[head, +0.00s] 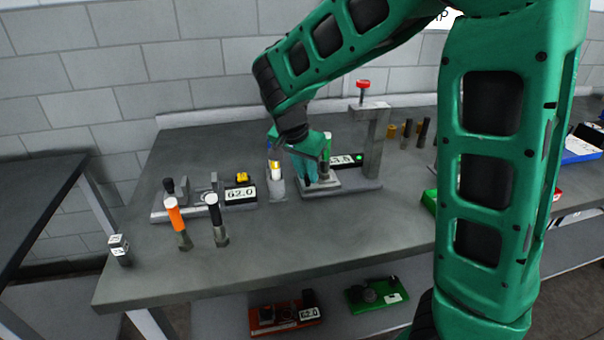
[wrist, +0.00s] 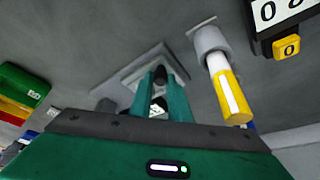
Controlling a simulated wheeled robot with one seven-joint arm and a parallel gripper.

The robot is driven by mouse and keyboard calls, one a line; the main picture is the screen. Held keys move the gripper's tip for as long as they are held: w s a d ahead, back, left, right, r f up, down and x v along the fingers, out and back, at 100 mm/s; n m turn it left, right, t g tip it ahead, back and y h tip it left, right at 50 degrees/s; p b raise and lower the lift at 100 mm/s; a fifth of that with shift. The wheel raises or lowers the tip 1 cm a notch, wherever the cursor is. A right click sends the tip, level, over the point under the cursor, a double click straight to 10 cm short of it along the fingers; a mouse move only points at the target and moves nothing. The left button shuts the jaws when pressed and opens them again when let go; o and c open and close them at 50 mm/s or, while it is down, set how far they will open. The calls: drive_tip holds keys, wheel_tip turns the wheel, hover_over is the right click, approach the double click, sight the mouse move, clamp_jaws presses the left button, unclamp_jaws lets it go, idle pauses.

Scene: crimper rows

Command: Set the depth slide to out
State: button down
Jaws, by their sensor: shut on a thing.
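The grey stand (head: 372,150) has an upright column with a red-topped screw (head: 363,88) and a flat base on the bench. Its display (head: 346,160) shows a green light and is partly covered by my gripper. My gripper (head: 318,178) points down over the stand's left part. In the wrist view my fingers (wrist: 161,85) are shut on a small dark knob (wrist: 159,73) above a pale square plate (wrist: 132,76), which seems to be the depth slide. Any out marking is hidden or too small to read.
A yellow-and-white handled tool stands in a grey holder (head: 277,190) close left of my gripper. A small labelled cube (head: 119,250) sits at the left edge. The bench front (head: 270,245) is clear.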

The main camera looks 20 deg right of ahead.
drive_tip(key=shift+w+a, duration=0.2)
drive_tip(key=shift+a, duration=0.3)
drive_tip(key=shift+a+r, duration=0.1)
drive_tip(key=c, duration=1.7)
unclamp_jaws()
drive_tip(key=shift+a, duration=0.1)
drive_tip(key=shift+o, duration=0.2)
drive_tip(key=shift+d, duration=0.2)
drive_tip(key=v, duration=1)
drive_tip(key=shift+a+r, duration=0.15)
drive_tip(key=shift+r, duration=0.1)
drive_tip(key=shift+s, duration=0.1)
